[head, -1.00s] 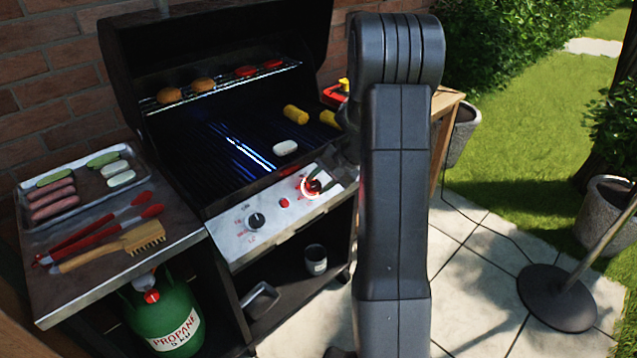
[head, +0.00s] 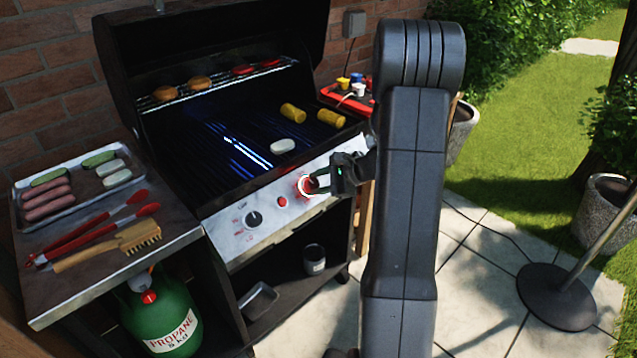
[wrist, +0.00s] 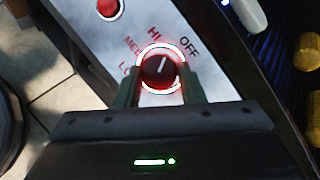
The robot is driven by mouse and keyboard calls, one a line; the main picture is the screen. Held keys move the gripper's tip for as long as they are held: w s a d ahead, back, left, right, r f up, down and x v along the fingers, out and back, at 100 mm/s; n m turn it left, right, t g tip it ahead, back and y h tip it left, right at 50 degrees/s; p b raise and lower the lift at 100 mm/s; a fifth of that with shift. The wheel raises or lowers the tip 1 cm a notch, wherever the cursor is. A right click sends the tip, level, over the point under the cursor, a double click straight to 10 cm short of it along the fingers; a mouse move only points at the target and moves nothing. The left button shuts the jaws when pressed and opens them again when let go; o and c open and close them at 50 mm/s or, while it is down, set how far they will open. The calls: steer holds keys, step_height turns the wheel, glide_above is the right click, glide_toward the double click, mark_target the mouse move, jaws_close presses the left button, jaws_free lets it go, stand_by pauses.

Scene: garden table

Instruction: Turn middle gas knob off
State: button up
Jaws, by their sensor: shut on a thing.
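The gas knob (wrist: 159,71) is dark and round, inside a ring lit red and white. It also shows on the grill's front panel in the head view (head: 306,186). My gripper (wrist: 162,87) is shut on this knob, with one finger on each side. The knob's white mark points between the printed HI and OFF. MED and LO stand to the left of HI. Another black knob (head: 254,219) sits on the panel to the left. My arm may hide more of the panel's right end.
A red button (head: 282,202) sits between the two visible knobs. The hot grill grate holds corn (head: 293,113) and a white piece of food (head: 283,146). A side shelf (head: 185,228) with a tray and tools stands left.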

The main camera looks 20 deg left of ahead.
steer(key=m, duration=0.2)
steer(key=m+t+y, duration=0.1)
steer(key=m, duration=0.2)
steer(key=shift+s+d+f, duration=0.1)
steer(key=shift+s+f, duration=0.05)
steer(key=shift+s, duration=0.05)
steer(key=shift+m+t, duration=0.3)
steer(key=shift+t, duration=0.1)
steer(key=o, duration=1)
steer(key=v, duration=1.3)
steer(key=shift+d, duration=0.4)
